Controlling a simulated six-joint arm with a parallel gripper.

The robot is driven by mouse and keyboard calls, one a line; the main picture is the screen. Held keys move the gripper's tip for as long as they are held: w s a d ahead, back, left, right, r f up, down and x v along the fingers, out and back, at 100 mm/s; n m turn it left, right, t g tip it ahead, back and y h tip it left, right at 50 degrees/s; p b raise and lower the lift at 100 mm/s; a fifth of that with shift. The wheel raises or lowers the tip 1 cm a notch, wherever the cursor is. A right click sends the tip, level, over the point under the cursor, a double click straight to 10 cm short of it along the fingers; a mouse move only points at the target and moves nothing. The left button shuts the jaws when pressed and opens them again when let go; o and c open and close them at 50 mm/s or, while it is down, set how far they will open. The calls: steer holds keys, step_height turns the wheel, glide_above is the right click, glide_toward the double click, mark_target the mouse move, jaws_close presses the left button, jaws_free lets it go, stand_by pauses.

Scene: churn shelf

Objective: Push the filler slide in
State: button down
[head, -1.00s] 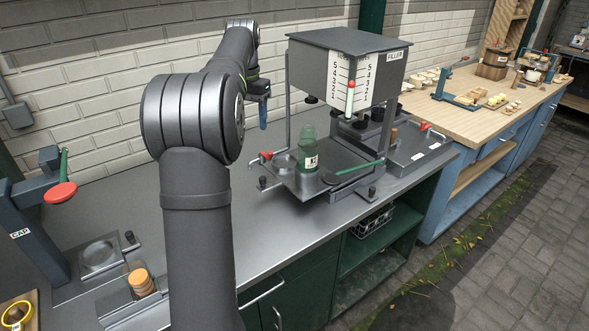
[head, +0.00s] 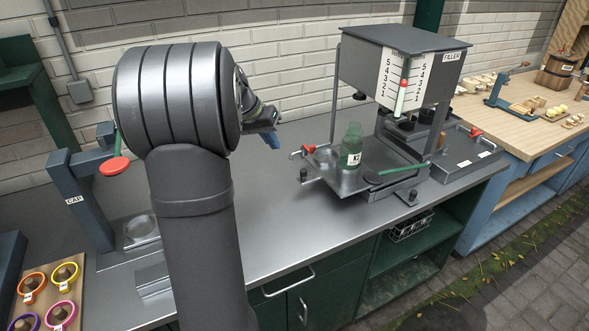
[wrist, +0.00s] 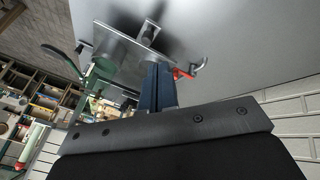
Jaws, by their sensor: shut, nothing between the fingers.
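The filler (head: 425,80) is a grey box on posts, with a numbered scale and a FILLER label. Its slide (head: 338,184) is a flat metal plate reaching out to the left below the box. A green bottle (head: 350,148) stands upright on the slide. A red knob (head: 308,148) shows at the slide's left end. My gripper (head: 274,140) has dark blue fingers, shut and empty, in the air left of the slide and apart from it. In the wrist view the fingers (wrist: 157,85) point toward the slide (wrist: 120,42), with the red knob (wrist: 182,73) just right of them.
The bench top (head: 270,205) between my arm and the filler is clear. A CAP press (head: 88,195) with a red-ended lever stands at the left, beside a board (head: 40,280) with coloured rings. A wooden table (head: 530,120) stands at the right.

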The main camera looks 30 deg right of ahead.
steer(key=a+f+n+t+h, duration=0.1)
steer(key=a+f+n, duration=0.1)
steer(key=a, duration=0.2)
steer(key=s+d+f, duration=0.1)
steer(key=d+f, duration=0.7)
steer(key=d, duration=0.1)
steer(key=shift+f, duration=0.3)
steer(key=shift+d, duration=0.1)
glide_toward(324, 171)
steer(key=d+f, duration=0.2)
steer(key=d, duration=0.1)
steer(key=d+f, duration=0.1)
steer(key=d, duration=0.1)
steer(key=shift+w+f, duration=0.35)
steer(key=shift+d+r+t+h, duration=0.1)
steer(key=shift+d+t+h, duration=0.1)
steer(key=shift+t+h, duration=0.1)
